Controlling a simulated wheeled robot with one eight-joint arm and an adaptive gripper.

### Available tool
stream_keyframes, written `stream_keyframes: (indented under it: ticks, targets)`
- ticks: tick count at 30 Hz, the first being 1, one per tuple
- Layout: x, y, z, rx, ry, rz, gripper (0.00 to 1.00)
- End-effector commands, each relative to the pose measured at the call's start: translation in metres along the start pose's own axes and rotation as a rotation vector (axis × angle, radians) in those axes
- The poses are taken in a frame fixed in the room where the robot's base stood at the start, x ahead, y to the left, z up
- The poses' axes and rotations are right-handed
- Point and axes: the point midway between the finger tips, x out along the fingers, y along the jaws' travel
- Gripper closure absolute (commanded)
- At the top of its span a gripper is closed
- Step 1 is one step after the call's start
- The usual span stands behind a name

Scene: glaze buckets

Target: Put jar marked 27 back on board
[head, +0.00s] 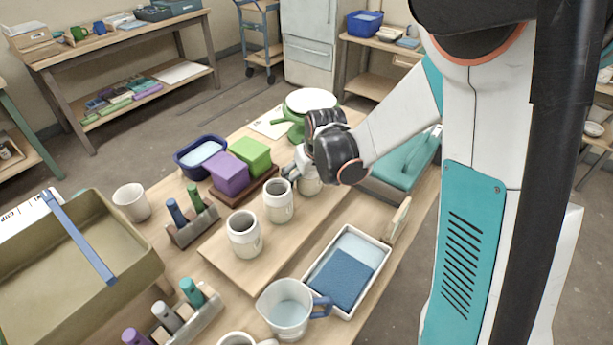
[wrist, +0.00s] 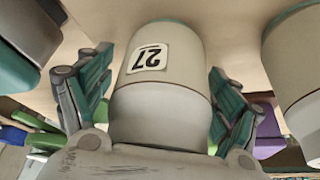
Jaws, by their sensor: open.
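The jar marked 27 (wrist: 160,80) is pale grey with a white label. It fills the middle of the wrist view, where its number appears upside down. My gripper (wrist: 161,88) is open, with one teal-padded finger on each side of the jar. Visible gaps separate the pads from its wall. In the head view my gripper (head: 297,176) is at the far jar (head: 310,184), partly covering it. The wooden board (head: 262,262) carries two nearer jars (head: 244,236) (head: 279,201) in line with it. The far jar's base is hidden in the head view.
Another jar (wrist: 295,75) stands close beside my gripper in the wrist view. Purple and green blocks (head: 229,178) lie left of the board. A white tray with a blue sponge (head: 340,276) and a measuring jug (head: 287,312) stand near its front right.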

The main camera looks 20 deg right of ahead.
Motion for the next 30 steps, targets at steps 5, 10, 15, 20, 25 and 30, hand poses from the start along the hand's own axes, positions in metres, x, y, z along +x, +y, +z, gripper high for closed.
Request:
stream_keyframes:
  ticks: [5,10,15,20,25,30]
  targets:
    - [-0.004,0.0,-0.002,0.0,0.0,0.0,0.17]
    - [-0.031,0.0,-0.002,0.0,0.0,0.0,0.17]
    - [-0.068,0.0,-0.002,0.0,0.0,0.0,0.17]
    - [-0.098,0.0,-0.002,0.001,0.0,0.0,0.17]
    - [-0.117,0.0,-0.001,0.001,0.0,0.0,0.17]
    - [-0.129,-0.001,0.001,0.002,0.004,0.002,0.17]
